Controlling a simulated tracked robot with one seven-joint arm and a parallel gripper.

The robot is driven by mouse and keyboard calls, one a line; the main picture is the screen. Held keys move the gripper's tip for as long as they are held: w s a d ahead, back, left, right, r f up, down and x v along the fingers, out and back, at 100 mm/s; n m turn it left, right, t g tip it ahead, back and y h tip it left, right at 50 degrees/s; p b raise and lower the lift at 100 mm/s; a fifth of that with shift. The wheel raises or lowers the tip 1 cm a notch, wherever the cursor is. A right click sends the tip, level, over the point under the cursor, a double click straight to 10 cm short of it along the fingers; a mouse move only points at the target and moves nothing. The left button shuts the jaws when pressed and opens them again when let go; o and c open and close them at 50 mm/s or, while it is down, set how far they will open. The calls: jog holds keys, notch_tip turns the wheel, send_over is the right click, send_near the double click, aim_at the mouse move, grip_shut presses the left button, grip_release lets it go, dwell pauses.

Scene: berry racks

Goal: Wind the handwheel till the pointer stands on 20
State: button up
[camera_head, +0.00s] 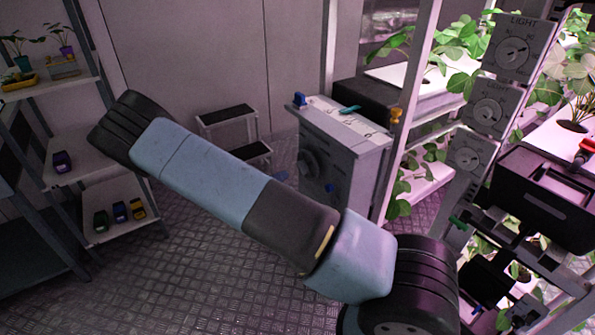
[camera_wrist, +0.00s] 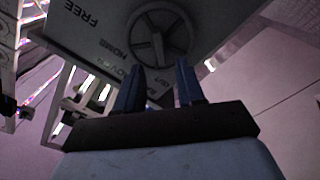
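A round grey spoked wheel (camera_wrist: 160,36), which looks like the handwheel, is on a pale panel (camera_wrist: 85,25) at the top of the wrist view. The panel bears upside-down lettering, including FREE and HOME. My gripper (camera_wrist: 159,86) has two blue fingers, spread apart with nothing between them. In the picture the fingertips lie just below the wheel; I cannot tell if they touch it. In the head view a dark round wheel (camera_head: 308,163) sits on the left face of a grey cabinet (camera_head: 345,150). My gripper is not clearly visible there. No pointer or 20 mark is readable.
Three LIGHT dials (camera_head: 513,52) are on the rack post at right, near plants and a black crate (camera_head: 545,195). A step stool (camera_head: 228,115) stands behind my arm. Shelves (camera_head: 70,160) with small coloured items stand at left. The patterned floor (camera_head: 200,270) is clear.

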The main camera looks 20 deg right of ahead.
aim_at(299, 169)
jog(key=x, duration=0.8)
jog(key=shift+d, duration=0.15)
grip_shut()
jog(key=shift+a, duration=0.35)
jog(key=shift+d, duration=0.2)
